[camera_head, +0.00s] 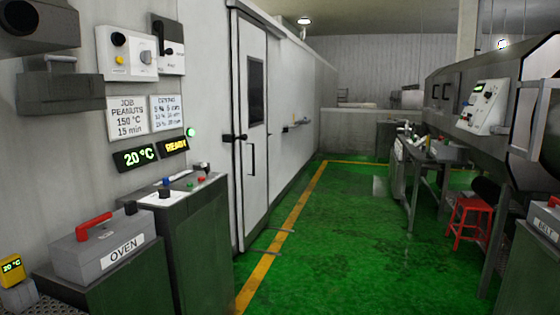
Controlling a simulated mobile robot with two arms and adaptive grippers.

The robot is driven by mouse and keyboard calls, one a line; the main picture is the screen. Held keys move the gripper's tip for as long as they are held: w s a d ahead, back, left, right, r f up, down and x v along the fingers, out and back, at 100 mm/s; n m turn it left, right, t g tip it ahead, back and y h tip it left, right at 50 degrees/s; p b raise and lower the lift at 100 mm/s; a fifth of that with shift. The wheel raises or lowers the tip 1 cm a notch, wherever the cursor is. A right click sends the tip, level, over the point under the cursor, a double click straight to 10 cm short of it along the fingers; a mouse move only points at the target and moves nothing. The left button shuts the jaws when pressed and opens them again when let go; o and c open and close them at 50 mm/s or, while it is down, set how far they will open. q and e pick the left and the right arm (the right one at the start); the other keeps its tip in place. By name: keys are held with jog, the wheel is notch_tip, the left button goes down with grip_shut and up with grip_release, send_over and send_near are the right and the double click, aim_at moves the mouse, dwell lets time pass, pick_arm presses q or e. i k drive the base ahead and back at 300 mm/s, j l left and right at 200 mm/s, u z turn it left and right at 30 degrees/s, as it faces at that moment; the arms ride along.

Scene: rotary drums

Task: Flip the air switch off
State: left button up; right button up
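No switch in view carries a label I can read as "air". Two pale switch boxes hang on the left wall. A grey box marked OVEN (118,262) with a red lever handle (93,226) sits on a cabinet at the lower left. At the right edge, a partly cut-off grey box (545,227) also has a red handle. Neither gripper is in view.
A control cabinet (200,245) with small knobs stands against the left wall, below the job signs and lit displays (140,156). Past it is a white door (250,130). The green floor (340,240) is clear down the middle. A red stool (468,222) stands by the right-hand machinery.

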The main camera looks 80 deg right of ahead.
aim_at(204, 166)
jog(key=l+z, duration=0.45)
jog(key=i+l+z, duration=0.1)
jog(key=l+z, duration=0.15)
jog(key=z, duration=0.25)
jog(key=i+l+z, duration=0.1)
jog(key=l+z, duration=0.35)
jog(key=j, duration=0.1)
